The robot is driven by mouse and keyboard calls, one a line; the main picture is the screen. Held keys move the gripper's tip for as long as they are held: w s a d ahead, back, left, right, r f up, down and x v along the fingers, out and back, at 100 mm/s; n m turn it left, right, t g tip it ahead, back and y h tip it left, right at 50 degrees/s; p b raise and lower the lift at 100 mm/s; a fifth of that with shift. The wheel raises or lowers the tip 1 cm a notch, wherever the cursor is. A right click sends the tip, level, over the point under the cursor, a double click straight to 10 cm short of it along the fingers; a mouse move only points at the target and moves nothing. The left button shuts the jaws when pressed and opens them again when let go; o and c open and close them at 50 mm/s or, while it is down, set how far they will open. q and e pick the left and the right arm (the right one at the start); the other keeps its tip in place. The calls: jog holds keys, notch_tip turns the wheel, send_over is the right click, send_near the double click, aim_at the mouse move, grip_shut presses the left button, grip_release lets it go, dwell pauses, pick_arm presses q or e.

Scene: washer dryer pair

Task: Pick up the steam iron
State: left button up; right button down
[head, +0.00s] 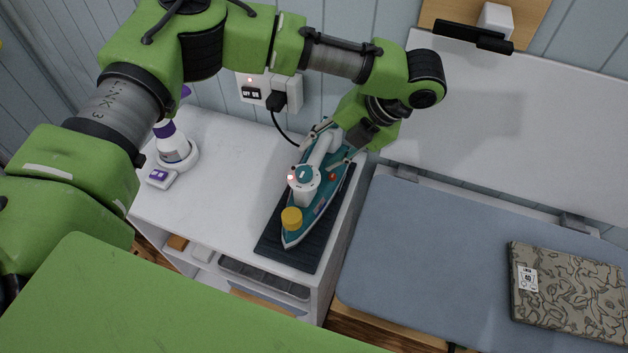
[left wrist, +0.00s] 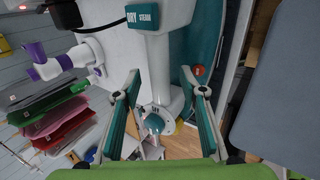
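The steam iron (head: 304,205) is teal and white with a yellow knob near its front. It rests flat on a dark ribbed mat (head: 272,247) on a white cabinet, its tip towards the front. My left gripper (head: 326,150) reaches down over it from behind. In the left wrist view, my left gripper (left wrist: 161,76) is open, one finger on each side of the iron's white handle (left wrist: 161,55). Gaps show between the fingers and the handle. The gripper partly hides the iron's rear. My right gripper is not in view.
A purple-and-white spray bottle (head: 172,143) stands on the cabinet (head: 217,147) to the left. A black cord runs from the wall plug (head: 277,100) towards the iron. A blue-grey padded board (head: 430,250) with a folded camouflage cloth (head: 570,297) lies to the right.

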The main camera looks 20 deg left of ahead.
pick_arm(q)
jog(key=shift+x, duration=0.95)
jog(key=shift+c, duration=0.4)
grip_shut()
jog(key=shift+r, duration=0.15)
jog(key=shift+w+r, duration=0.1)
jog(key=shift+r, duration=0.05)
